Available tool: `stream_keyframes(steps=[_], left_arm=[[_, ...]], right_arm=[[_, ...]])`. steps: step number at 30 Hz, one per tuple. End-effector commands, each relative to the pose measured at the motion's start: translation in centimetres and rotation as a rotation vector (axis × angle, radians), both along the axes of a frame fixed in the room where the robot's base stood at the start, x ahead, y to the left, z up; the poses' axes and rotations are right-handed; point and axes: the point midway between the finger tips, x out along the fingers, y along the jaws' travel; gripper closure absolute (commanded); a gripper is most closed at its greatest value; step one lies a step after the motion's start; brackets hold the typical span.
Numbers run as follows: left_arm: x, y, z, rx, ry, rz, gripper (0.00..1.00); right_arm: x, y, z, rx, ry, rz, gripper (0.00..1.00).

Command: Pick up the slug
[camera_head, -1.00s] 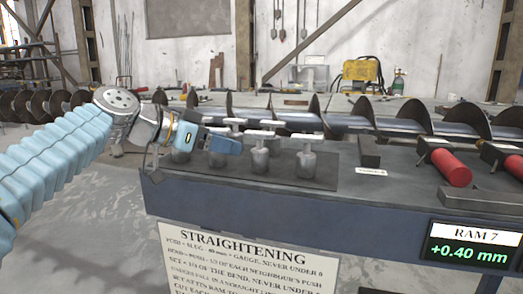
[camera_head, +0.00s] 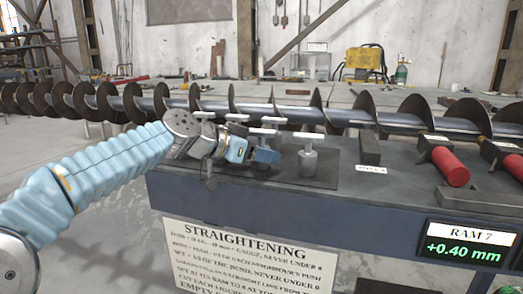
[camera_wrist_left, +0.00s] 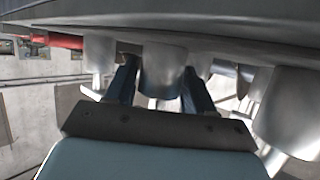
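Several grey metal slugs with T-shaped handles stand upright on a dark mat (camera_head: 318,180) on the bench. The front right slug (camera_head: 308,162) shows whole, to the right of my left gripper (camera_head: 266,156). My gripper hides most of the others; only their handles show behind it. In the left wrist view, the fingers of my left gripper (camera_wrist_left: 160,88) lie on either side of one slug (camera_wrist_left: 163,66). They look open around it, and I cannot tell if they touch it. Another slug (camera_wrist_left: 288,115) stands to the right. My right gripper is not in view.
A long auger (camera_head: 400,122) runs along behind the slugs. To the right are a dark block (camera_head: 369,148), red cylinders (camera_head: 450,166) and a display (camera_head: 466,243) reading RAM 7, +0.40 mm. A straightening notice (camera_head: 248,258) hangs on the bench front.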

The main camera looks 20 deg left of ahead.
Motion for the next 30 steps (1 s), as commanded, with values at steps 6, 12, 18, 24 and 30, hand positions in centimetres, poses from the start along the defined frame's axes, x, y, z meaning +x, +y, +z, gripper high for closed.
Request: stream_keyframes(steps=[6, 12, 18, 24, 30], left_arm=[[0.0, 0.0, 0.0, 0.000, 0.000, 0.000, 0.81], [0.0, 0.0, 0.1, 0.000, -0.001, 0.001, 0.90], [0.0, 0.0, 0.7, -0.001, -0.003, 0.000, 0.90], [0.0, -0.1, 3.4, -0.001, -0.006, -0.003, 0.90], [-2.6, 1.9, 7.1, 0.001, -0.007, 0.002, 0.90]], right_arm=[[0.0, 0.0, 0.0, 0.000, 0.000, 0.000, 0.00], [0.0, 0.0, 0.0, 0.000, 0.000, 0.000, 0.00], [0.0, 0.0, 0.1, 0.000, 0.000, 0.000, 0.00], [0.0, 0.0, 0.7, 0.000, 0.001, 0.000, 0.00], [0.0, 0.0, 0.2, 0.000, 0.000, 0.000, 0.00]])
